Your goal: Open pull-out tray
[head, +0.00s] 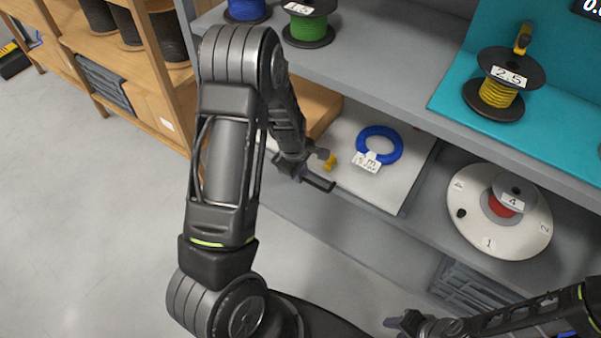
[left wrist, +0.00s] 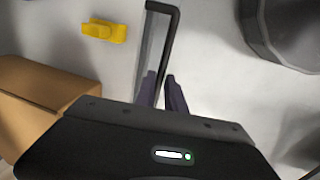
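The pull-out tray (head: 393,188) is a pale flat board on the shelf under the top deck. A dark bar handle (head: 319,181) stands at its front edge. My left gripper (head: 302,172) is at this handle. In the left wrist view the handle (left wrist: 172,30) runs down between the two fingers of my left gripper (left wrist: 162,92), which look closed around it, with little or no gap. My right gripper (head: 402,322) is low at the right, away from the tray, and its fingers are too small to judge.
A blue cable coil (head: 379,145) with a tag and a yellow piece (left wrist: 104,31) lie on the tray. A cardboard box (left wrist: 40,108) stands left of the handle. A white numbered disc (head: 490,243) with a red reel is at the right. Open floor (head: 90,220) is at the left.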

